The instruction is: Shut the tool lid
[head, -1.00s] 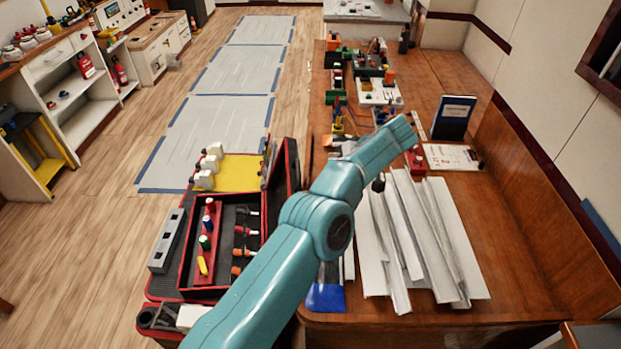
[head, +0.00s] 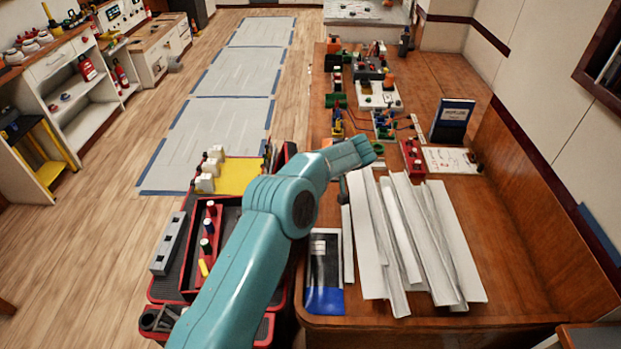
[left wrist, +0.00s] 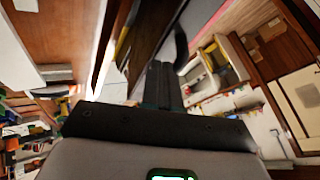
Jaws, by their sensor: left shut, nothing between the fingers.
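My left gripper (head: 343,188) points down beyond the wrist, right of the lid and above the bench's left edge. It is partly hidden by the wrist. In the left wrist view the gripper's fingers (left wrist: 163,78) are together and empty. I cannot tell whether they touch anything. My right gripper is not in view.
White channel strips (head: 405,240) and a blue-ended packet (head: 324,290) lie on the wooden bench (head: 520,250). A yellow tray (head: 240,175) with white items is behind the box. A grey block (head: 168,243) lies on its left. The floor to the left is clear.

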